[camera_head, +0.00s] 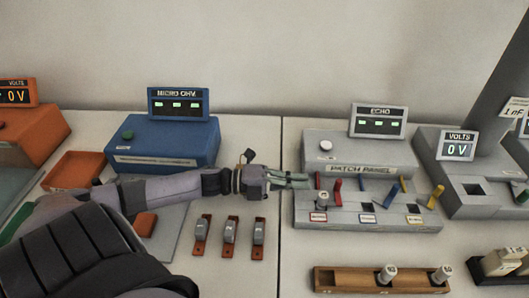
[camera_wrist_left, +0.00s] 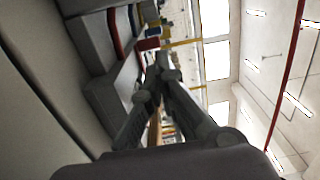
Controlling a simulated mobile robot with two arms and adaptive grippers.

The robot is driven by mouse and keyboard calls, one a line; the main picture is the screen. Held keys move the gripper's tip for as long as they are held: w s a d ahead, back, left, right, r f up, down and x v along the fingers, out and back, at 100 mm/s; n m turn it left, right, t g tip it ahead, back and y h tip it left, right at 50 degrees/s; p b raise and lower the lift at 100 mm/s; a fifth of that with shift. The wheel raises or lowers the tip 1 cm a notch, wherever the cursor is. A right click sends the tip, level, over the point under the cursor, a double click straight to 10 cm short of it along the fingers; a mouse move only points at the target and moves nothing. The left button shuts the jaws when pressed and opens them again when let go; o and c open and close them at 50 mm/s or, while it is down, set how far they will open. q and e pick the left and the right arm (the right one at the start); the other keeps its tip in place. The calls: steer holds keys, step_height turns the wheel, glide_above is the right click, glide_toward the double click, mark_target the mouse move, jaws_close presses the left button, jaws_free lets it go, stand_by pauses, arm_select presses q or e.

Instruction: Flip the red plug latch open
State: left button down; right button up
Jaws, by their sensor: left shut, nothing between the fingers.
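The grey patch panel (camera_head: 352,172) stands right of centre in the head view. At its left end are two red upright pieces, a thin one (camera_head: 317,181) and a thicker lever (camera_head: 337,192); I cannot tell which is the latch. A pale round plug (camera_head: 322,199) sits in front of them, above a red-framed label (camera_head: 318,216). My left gripper (camera_head: 306,181) is shut and empty, its fingertips just left of the thin red piece. Whether they touch is unclear. In the left wrist view the closed fingers (camera_wrist_left: 160,66) point toward a red piece (camera_wrist_left: 148,44).
Blue (camera_head: 362,185) and yellow (camera_head: 436,196) levers stand further right on the panel. A wooden rack (camera_head: 345,280) with two pale plugs lies in front. Three small red-based switches (camera_head: 230,238) lie on the table below my forearm. A blue box (camera_head: 165,142) stands behind the arm.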

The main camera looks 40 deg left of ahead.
arm_select(q)
steer(key=shift+s+a+f, duration=0.15)
steer(key=shift+a+f, duration=0.1)
steer(key=shift+a, duration=0.1)
steer(key=shift+v, duration=1.05)
steer(key=v, duration=0.2)
steer(key=shift+s+a+r+b, duration=0.15)
steer(key=shift+s+b, duration=0.15)
steer(key=shift+s, duration=0.05)
steer(key=shift+s+a, duration=0.25)
steer(key=shift+a, duration=0.05)
steer(key=shift+s+a, duration=0.15)
steer(key=shift+a, duration=0.05)
arm_select(e)
steer(key=shift+w+d+f, duration=0.5)
steer(key=shift+w+d, duration=0.15)
steer(key=shift+d, duration=0.05)
steer(key=shift+a, duration=0.15)
